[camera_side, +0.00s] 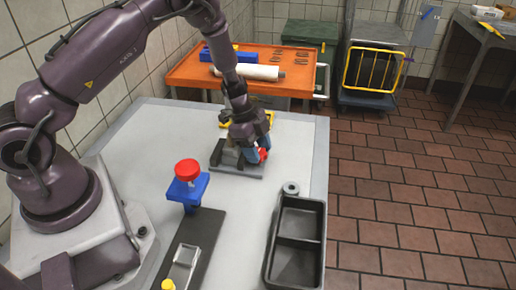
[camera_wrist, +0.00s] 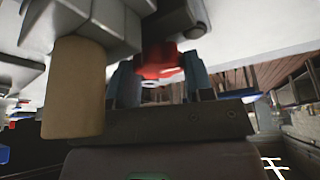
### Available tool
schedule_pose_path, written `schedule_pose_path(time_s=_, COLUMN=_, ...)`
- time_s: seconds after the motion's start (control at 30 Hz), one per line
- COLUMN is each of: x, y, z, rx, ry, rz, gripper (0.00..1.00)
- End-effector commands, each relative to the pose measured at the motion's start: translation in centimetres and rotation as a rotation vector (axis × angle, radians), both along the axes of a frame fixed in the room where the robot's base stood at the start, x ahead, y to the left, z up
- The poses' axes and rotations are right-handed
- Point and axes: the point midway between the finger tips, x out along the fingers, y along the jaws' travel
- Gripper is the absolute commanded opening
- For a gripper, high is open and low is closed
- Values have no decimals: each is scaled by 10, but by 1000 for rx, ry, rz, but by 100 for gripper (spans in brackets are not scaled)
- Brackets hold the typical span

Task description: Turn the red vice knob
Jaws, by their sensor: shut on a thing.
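The red vice knob (camera_side: 263,155) shows at the right side of a grey vice (camera_side: 228,158) on the light table. In the wrist view the red knob (camera_wrist: 160,60) sits between the two blue fingers of my gripper (camera_wrist: 158,82). My gripper (camera_side: 256,150) is shut on the knob, and its wrist hangs over the vice in the side view. Part of the knob and much of the vice are hidden by my gripper and wrist. In the wrist view grey vice parts (camera_wrist: 105,22) and a tan cylinder (camera_wrist: 75,88) fill the upper left.
A blue stand with a red round top (camera_side: 187,168) stands nearer the camera. A black two-compartment tray (camera_side: 297,240) and a small grey ring (camera_side: 291,188) lie at the right edge. A dark mat (camera_side: 207,235) lies in front. An orange table (camera_side: 205,73) stands behind.

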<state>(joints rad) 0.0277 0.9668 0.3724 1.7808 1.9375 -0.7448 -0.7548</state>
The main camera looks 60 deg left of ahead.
Motion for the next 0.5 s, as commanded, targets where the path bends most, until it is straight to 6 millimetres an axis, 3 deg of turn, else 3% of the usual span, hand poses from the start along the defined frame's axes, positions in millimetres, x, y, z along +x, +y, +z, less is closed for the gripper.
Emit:
schedule_pose_path(time_s=0.17, x=0, y=0, z=1, rx=0, ry=0, rz=2, gripper=24)
schedule_pose_path(time_s=0.2, x=0, y=0, z=1, rx=0, ry=0, rz=2, gripper=57)
schedule_pose_path(time_s=0.27, x=0, y=0, z=1, rx=0, ry=0, rz=2, gripper=71)
schedule_pose_path(time_s=0.5, x=0, y=0, z=0, rx=0, ry=-1, rz=4, gripper=73)
